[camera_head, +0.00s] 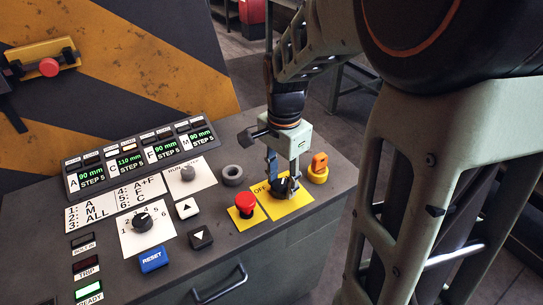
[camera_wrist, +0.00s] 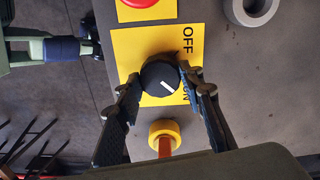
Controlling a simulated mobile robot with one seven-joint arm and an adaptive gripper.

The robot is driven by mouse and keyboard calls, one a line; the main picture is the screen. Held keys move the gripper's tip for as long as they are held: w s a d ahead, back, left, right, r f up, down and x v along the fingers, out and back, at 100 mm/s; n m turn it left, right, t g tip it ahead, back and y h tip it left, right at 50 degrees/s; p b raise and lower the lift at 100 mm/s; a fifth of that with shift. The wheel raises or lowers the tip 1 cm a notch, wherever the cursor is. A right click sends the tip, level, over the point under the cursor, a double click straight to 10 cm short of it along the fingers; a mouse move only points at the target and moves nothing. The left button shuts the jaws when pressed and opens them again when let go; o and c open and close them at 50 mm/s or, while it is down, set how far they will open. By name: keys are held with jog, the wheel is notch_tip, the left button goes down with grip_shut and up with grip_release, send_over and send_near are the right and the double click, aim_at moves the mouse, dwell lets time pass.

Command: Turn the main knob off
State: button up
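The main knob (camera_head: 284,187) is a black dial with a white pointer line on a yellow plate (camera_head: 293,206) marked OFF and ON. In the wrist view the knob (camera_wrist: 160,77) lies between my two fingertips, and its white line slants toward the ON lettering. My gripper (camera_head: 282,178) points down over the plate. In the wrist view my gripper (camera_wrist: 160,80) has one finger close against each side of the knob, and it looks shut on it. In the head view the fingers partly hide the knob and the plate lettering.
A red push button (camera_head: 245,203) on yellow stands left of the knob. An orange-and-yellow switch (camera_head: 319,167) stands close on the right. A grey ring (camera_head: 232,174) lies behind. Displays (camera_head: 137,157), a second dial (camera_head: 142,221) and a blue RESET button (camera_head: 153,259) are further left.

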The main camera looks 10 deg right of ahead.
jog(key=shift+c, duration=1.4)
jog(key=shift+n, duration=0.3)
jog(key=n, duration=0.3)
jog(key=shift+r+p, duration=0.1)
jog(key=shift+p, duration=0.3)
jog(key=n, duration=0.5)
jog(key=shift+p, duration=0.35)
jog(key=n, duration=0.4)
jog(key=shift+p, duration=0.3)
jog(key=n, duration=0.5)
jog(key=shift+p, duration=0.3)
jog(key=shift+n, duration=0.3)
jog(key=o, duration=1.2)
jog(key=shift+c, duration=0.2)
